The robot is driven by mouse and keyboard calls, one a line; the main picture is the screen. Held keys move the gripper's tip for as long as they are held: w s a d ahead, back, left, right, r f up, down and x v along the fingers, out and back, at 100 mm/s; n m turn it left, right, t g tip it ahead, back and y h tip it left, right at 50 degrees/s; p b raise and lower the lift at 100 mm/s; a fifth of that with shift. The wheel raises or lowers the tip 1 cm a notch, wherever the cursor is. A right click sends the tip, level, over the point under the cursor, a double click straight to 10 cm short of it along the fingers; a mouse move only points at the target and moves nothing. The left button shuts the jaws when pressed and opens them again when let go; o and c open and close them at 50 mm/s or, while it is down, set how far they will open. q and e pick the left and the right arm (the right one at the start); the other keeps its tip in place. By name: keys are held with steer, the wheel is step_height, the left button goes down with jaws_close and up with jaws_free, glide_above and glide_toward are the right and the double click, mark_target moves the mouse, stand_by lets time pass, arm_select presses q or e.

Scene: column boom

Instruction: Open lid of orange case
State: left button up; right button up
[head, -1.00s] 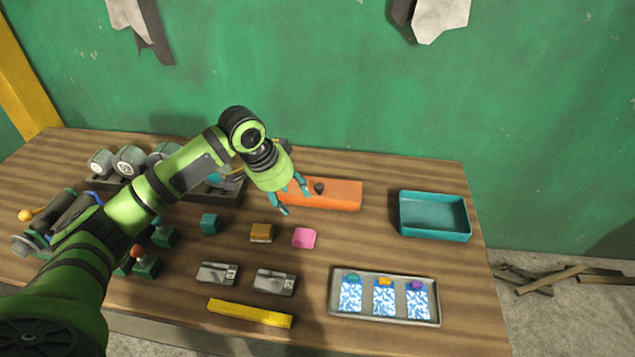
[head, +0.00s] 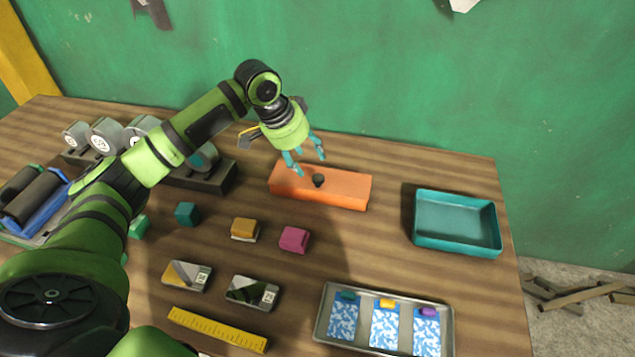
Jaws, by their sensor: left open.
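The orange case (head: 345,189) lies on the wooden table toward the back, with its lid shut. A small dark knob (head: 318,180) stands on top of the lid. My left gripper (head: 308,165) is open and empty. Its teal fingers point down, above and behind the knob in the picture, apart from it. The gripper hides a little of the case's back left edge. My right gripper is not in view.
A teal tray (head: 457,246) stands to the right of the case. A metal tray (head: 322,322) with several blue-white packets lies in front. Small blocks, two cards and a yellow ruler (head: 218,329) lie left of it. Gauges (head: 107,138) stand at the back left.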

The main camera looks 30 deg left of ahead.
mark_target(318, 177)
arm_select(q)
steer(key=p+x, duration=0.1)
steer(key=x, duration=0.5)
steer(key=shift+w+f, duration=0.1)
steer(key=shift+f, duration=0.2)
steer(key=shift+w+d+f, duration=0.15)
steer(key=shift+w+f, duration=0.1)
steer(key=shift+f, duration=0.35)
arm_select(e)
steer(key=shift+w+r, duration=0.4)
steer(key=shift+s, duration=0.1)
arm_select(q)
jaws_close()
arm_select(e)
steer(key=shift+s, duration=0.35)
